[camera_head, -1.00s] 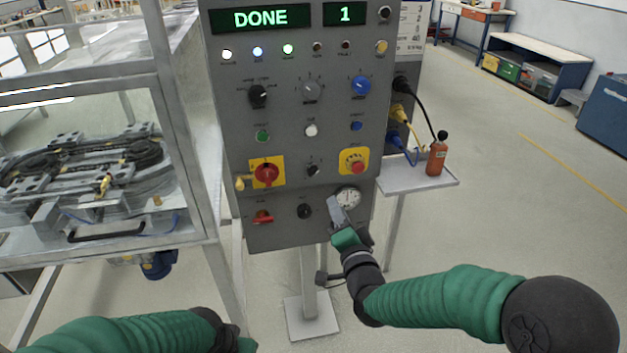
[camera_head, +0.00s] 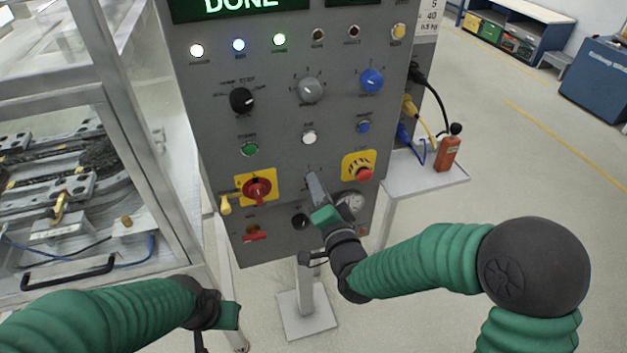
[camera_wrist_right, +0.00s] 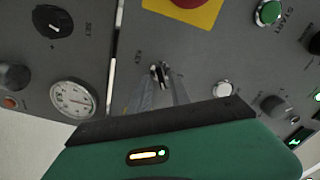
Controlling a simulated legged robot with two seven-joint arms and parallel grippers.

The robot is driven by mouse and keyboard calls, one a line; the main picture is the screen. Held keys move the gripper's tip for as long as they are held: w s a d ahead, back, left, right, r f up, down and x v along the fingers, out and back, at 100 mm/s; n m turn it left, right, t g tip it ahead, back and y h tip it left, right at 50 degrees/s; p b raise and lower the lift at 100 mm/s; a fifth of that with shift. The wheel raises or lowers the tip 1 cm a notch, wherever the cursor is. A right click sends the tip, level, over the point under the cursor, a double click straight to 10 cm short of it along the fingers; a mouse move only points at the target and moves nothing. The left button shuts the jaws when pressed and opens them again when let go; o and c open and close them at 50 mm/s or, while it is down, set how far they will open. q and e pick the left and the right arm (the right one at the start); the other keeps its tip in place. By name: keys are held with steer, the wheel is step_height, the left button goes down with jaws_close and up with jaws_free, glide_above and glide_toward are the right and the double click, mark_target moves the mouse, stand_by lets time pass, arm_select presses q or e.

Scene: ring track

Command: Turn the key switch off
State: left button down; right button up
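The key switch (camera_wrist_right: 160,70) is a small dark knob beside the label KEY on the grey control panel (camera_head: 290,135). It shows in the right wrist view between the tips of my right gripper (camera_wrist_right: 160,78). A gap shows between the fingers farther back. I cannot tell whether the tips touch the key. In the head view my right gripper (camera_head: 312,176) reaches up to the panel, left of the red emergency stop button, and covers the switch. My left gripper (camera_head: 230,315) is low at the left, away from the panel, and its fingers are hidden.
A red rotary handle (camera_head: 257,191) on a yellow plate is left of my right gripper. A gauge (camera_head: 352,202) and the emergency stop (camera_head: 363,174) are to its right. A small shelf (camera_head: 428,177) holds a red-orange bottle (camera_head: 447,153). A metal-framed machine stands at left.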

steer(key=shift+a+r, duration=0.1)
steer(key=shift+a, duration=0.35)
steer(key=shift+w+a, duration=0.1)
steer(key=shift+a, duration=0.05)
steer(key=shift+c, duration=1)
steer(key=shift+w+f, duration=0.15)
steer(key=shift+f, duration=0.05)
steer(key=shift+c, duration=1.2)
jaws_close()
arm_select(q)
steer(key=shift+w+a+f, duration=0.2)
steer(key=shift+a, duration=0.1)
